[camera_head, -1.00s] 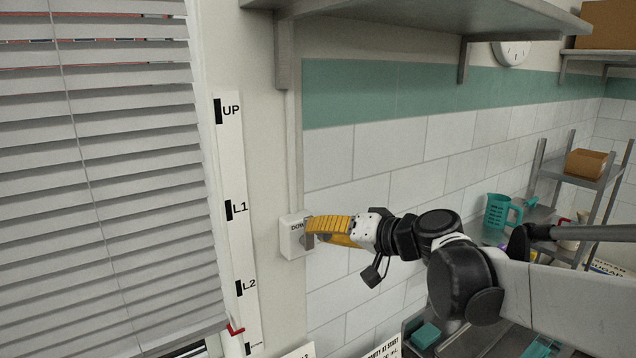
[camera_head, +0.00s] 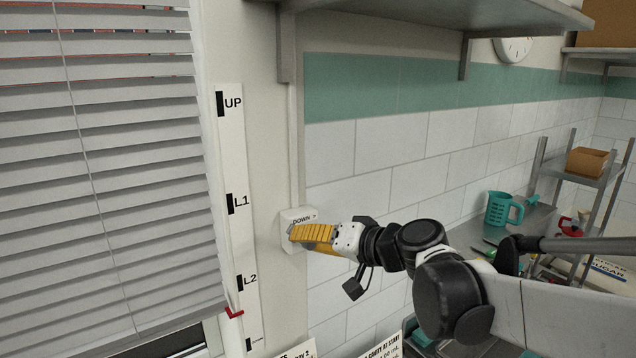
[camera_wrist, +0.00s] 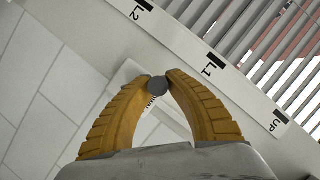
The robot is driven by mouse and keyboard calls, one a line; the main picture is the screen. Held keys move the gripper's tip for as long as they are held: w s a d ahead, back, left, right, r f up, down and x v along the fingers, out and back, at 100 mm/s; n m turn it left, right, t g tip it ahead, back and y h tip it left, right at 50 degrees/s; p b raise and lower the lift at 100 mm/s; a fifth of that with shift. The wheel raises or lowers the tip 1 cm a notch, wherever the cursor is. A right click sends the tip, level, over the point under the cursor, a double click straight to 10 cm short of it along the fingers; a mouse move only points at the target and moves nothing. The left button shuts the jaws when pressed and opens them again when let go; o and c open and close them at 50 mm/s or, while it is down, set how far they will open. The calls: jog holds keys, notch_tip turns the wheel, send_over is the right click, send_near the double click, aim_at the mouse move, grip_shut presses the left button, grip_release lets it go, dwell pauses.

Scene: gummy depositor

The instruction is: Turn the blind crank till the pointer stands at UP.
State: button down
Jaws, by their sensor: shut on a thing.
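The blind (camera_head: 105,190) hangs at the left, its slats lowered. The red pointer (camera_head: 234,313) at its lower right edge stands below L2, about midway to the lowest mark. The scale strip (camera_head: 236,155) has UP at the top, then L1, L2 and a lower mark with its label out of view. The white crank box (camera_head: 288,217), lettered DOWN, is on the wall right of the strip. My gripper (camera_head: 294,234) is in front of it. In the wrist view its yellow fingers are shut on the round dark crank knob (camera_wrist: 157,85); the crank arm is mostly hidden.
A grey shelf (camera_head: 420,14) juts out overhead. At right are a counter with a teal jug (camera_head: 503,209) and a rack with a brown box (camera_head: 587,162). Tiled wall lies behind my arm.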

jog(key=shift+s+a+f+b, duration=0.15)
jog(key=shift+a+f+b, duration=0.05)
jog(key=shift+f+b, duration=0.4)
jog(key=shift+s+a+f+b, duration=0.1)
jog(key=shift+a+f+b, duration=0.2)
jog(key=shift+f, duration=0.35)
jog(key=f+b, duration=0.2)
jog(key=shift+w+d+f, duration=0.1)
jog(key=shift+d+f, duration=0.1)
jog(key=shift+f, duration=0.15)
